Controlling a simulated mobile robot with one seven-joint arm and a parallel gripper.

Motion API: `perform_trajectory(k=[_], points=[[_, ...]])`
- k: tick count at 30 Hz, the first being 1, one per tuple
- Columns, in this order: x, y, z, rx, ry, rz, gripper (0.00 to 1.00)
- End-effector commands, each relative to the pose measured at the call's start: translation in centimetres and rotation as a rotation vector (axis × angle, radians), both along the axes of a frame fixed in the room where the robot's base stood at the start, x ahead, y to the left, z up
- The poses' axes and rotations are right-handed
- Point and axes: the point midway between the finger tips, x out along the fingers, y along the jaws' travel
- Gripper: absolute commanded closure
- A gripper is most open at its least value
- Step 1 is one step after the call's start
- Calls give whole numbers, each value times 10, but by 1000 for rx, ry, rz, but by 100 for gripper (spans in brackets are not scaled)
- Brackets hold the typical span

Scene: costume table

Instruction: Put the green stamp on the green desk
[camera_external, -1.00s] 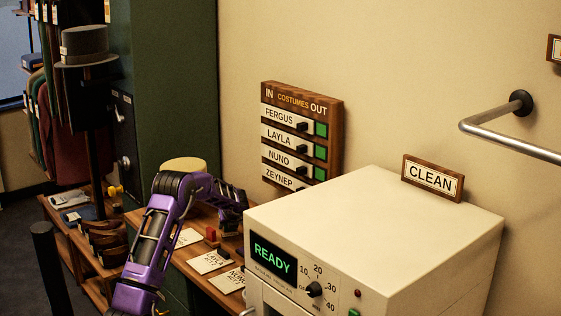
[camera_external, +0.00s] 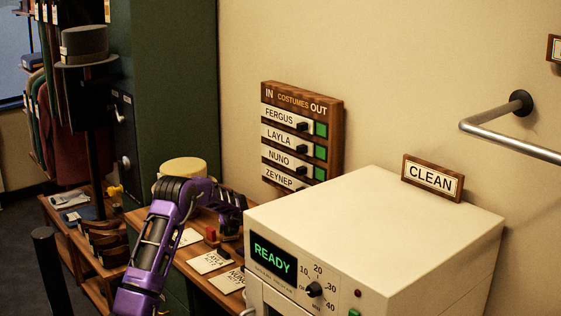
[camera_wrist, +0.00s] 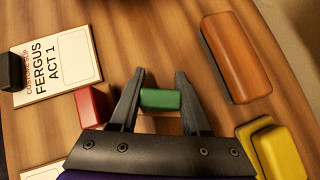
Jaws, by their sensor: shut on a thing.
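The green stamp (camera_wrist: 160,99) is a small green block between the two dark fingers of my gripper (camera_wrist: 160,79) in the wrist view. The fingers are shut on its sides. Whether its underside touches the wooden tabletop (camera_wrist: 150,30) cannot be told. In the external view my purple arm reaches over the wooden table, and the green stamp cannot be made out there. I see no green desk in these views; a tall dark green cabinet (camera_external: 178,80) stands behind the table.
A red block (camera_wrist: 92,106) lies left of my fingers, near a "FERGUS ACT 1" card (camera_wrist: 58,66) with a black block (camera_wrist: 11,72) on it. A brown block (camera_wrist: 236,58) and a yellow block (camera_wrist: 278,152) lie right. A white machine (camera_external: 400,210) crowds the table's right.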

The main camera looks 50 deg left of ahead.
Motion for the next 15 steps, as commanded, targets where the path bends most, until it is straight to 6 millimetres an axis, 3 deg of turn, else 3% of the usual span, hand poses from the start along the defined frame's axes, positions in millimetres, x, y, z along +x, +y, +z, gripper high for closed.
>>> perform_trajectory(k=[5, 6, 11, 15], points=[[0, 0, -4, 0, 0, 0, 100], [0, 0, -3, 1, 0, 0, 48], [0, 0, -3, 0, 0, 0, 19], [0, 0, -3, 0, 0, 0, 18]])
